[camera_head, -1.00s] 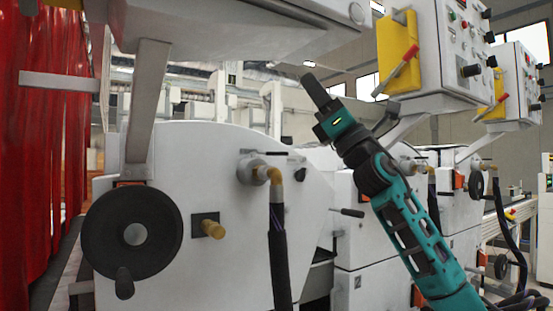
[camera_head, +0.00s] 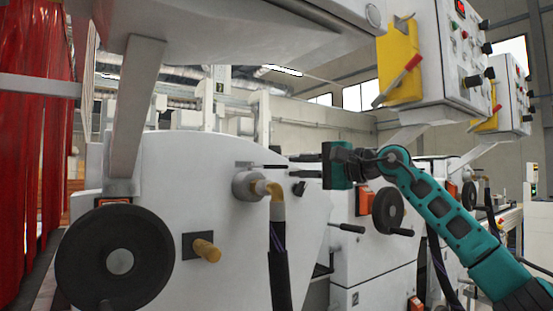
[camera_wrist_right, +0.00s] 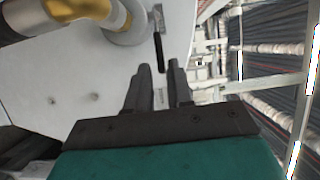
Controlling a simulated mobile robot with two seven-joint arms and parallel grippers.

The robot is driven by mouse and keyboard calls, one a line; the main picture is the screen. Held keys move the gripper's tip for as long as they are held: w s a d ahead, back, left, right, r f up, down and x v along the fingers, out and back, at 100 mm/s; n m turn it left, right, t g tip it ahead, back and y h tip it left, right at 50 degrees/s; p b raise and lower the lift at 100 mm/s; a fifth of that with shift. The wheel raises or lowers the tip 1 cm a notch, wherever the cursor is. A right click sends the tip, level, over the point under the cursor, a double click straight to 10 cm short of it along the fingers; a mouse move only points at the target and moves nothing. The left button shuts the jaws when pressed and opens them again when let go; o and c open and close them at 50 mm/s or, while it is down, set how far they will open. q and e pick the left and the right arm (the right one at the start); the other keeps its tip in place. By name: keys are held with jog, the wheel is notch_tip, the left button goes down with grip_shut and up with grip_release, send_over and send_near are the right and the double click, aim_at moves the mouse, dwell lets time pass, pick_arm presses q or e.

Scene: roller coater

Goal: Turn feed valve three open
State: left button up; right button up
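A thin black lever (camera_head: 274,167) sticks out from a small plate on the white machine panel, just above a grey pipe fitting with a brass elbow (camera_head: 270,187). I see no label that tells which valve it is. My right gripper (camera_head: 292,166) points left at the lever, its two black fingers apart and level with the lever's free end. In the right wrist view the lever (camera_wrist_right: 158,50) runs toward the gap between the open fingertips (camera_wrist_right: 159,66). I cannot tell whether its tip is between them; nothing is gripped. My left gripper is not in view.
A large black handwheel (camera_head: 118,285) and a brass knob (camera_head: 207,250) are on the panel at left. A black hose (camera_head: 279,270) hangs from the elbow. A control box (camera_head: 450,60) overhangs at upper right.

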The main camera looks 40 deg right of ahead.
aim_at(282, 167)
jog(key=p+x, duration=0.1)
jog(key=x, duration=0.5)
jog(key=shift+w, duration=0.15)
grip_shut()
